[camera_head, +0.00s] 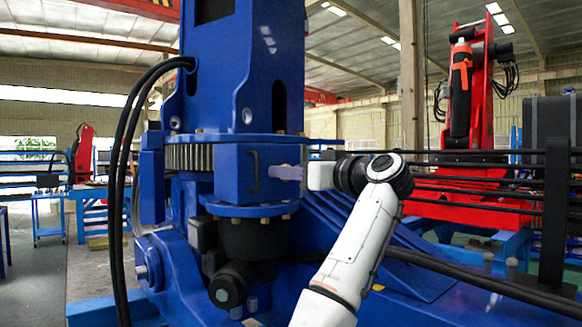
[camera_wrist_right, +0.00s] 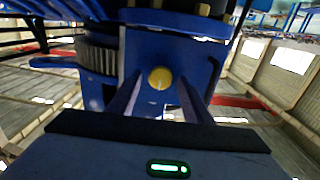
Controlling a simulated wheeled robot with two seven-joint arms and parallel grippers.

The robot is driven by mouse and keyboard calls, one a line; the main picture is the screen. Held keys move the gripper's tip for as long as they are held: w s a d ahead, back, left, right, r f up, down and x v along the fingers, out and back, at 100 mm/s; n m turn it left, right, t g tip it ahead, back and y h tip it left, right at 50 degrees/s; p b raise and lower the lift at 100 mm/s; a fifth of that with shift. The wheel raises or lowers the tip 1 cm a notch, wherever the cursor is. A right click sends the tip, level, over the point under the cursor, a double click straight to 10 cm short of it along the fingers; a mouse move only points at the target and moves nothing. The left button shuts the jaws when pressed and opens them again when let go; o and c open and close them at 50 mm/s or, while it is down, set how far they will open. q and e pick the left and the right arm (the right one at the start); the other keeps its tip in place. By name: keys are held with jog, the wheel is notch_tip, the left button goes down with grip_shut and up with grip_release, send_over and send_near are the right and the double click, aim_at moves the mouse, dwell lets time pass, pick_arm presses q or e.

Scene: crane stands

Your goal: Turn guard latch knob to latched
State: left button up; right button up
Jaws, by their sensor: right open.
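The guard latch knob (camera_wrist_right: 160,78) is a small round yellow knob on the face of a blue housing (camera_wrist_right: 143,52). It shows in the right wrist view between the tips of my right gripper (camera_wrist_right: 160,84). The two dark fingers are open, one on each side of the knob, with a gap to each; I cannot tell how far their tips are from the housing face. In the head view my right gripper (camera_head: 273,172) points left at the right side of the blue housing (camera_head: 232,180), and the knob is hidden there. My left gripper is not in view.
The housing has a dark handle (camera_head: 253,171) on its front face and a toothed gear ring (camera_head: 187,158) beside it. Black hoses (camera_head: 118,200) hang at the left. Black bars (camera_head: 470,165) run behind my right arm. A red crane (camera_head: 470,100) stands at the back right.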

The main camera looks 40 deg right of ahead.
jog(key=shift+w, duration=0.3)
jog(key=c, duration=1)
jog(key=shift+f, duration=0.1)
jog(key=shift+d+f+m+p, duration=0.1)
jog(key=shift+m+p, duration=0.7)
jog(key=shift+m, duration=3.65)
jog(key=shift+d+m+p, duration=0.1)
jog(key=shift+m+p, duration=0.7)
jog(key=shift+m, duration=3.65)
